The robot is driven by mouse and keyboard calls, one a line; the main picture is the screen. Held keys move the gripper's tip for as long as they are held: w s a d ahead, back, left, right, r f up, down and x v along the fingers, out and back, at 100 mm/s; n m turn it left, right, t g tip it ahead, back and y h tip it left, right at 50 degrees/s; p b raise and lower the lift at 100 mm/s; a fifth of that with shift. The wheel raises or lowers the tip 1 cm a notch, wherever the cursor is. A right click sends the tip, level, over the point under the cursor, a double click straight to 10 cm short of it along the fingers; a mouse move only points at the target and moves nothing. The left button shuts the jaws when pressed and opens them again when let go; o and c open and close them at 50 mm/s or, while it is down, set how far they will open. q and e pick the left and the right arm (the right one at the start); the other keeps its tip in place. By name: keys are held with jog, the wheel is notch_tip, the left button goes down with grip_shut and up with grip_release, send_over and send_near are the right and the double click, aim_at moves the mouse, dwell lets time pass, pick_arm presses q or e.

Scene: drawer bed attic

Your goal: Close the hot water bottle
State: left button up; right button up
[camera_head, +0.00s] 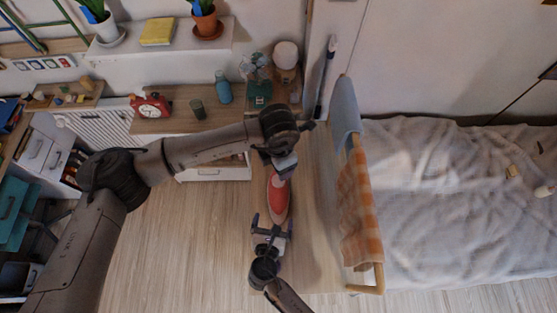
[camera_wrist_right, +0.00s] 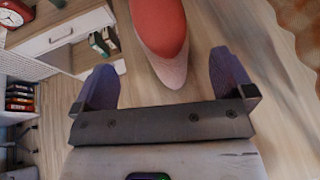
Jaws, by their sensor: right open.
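A long red thing with a pale pink edge (camera_head: 279,200), which I take to be the hot water bottle, lies in the middle of the head view. Its rounded near end also shows at the top of the right wrist view (camera_wrist_right: 165,35). My right gripper (camera_head: 272,222) is open at its near end, with fingers spread on either side of that end and a gap to each in the wrist view. My left gripper (camera_head: 282,165) is over its far end. The left fingers and any cap or neck there are hidden or too small to tell.
A wooden rack with an orange checked cloth (camera_head: 358,205) and a blue cloth stands close right, before the bed (camera_head: 450,200). A desk behind holds a red clock (camera_head: 151,105), a dark cup (camera_head: 197,108), a blue bottle (camera_head: 223,88) and a small fan (camera_head: 255,67). Floor lies open at left.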

jog(key=shift+v, duration=2.95)
jog(key=shift+s, duration=0.1)
